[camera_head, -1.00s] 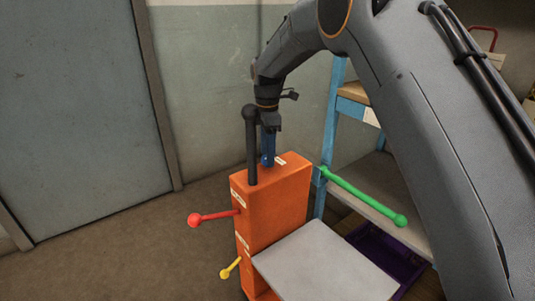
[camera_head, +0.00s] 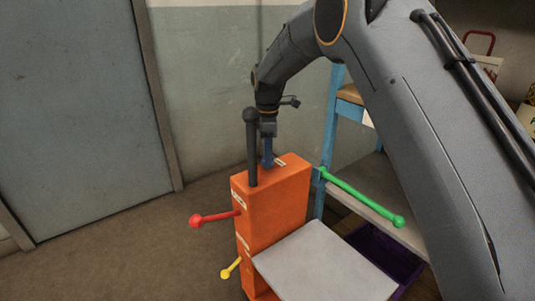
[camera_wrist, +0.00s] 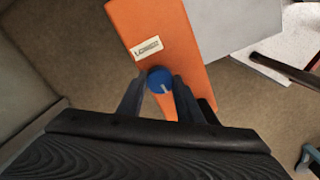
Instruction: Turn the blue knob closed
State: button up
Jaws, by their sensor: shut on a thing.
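The blue knob (camera_wrist: 159,80) is on the top face of an orange box (camera_head: 272,208). In the head view the gripper (camera_head: 267,160) hides most of the knob. A white label (camera_wrist: 147,47) lies beside the knob on the box top.
A black ball-topped lever (camera_head: 252,150) stands close to my gripper. A red lever (camera_head: 213,217), a yellow lever (camera_head: 231,268) and a green lever (camera_head: 360,196) stick out from the box. A grey panel (camera_head: 325,265) juts out in front. A blue shelf (camera_head: 328,150) stands behind at right.

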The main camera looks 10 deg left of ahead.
jog(key=shift+m+p, duration=0.35)
jog(key=shift+m, duration=0.85)
jog(key=o, duration=1)
jog(key=shift+o, duration=0.2)
jog(key=shift+r+b, duration=0.3)
jog(key=shift+r, duration=3.65)
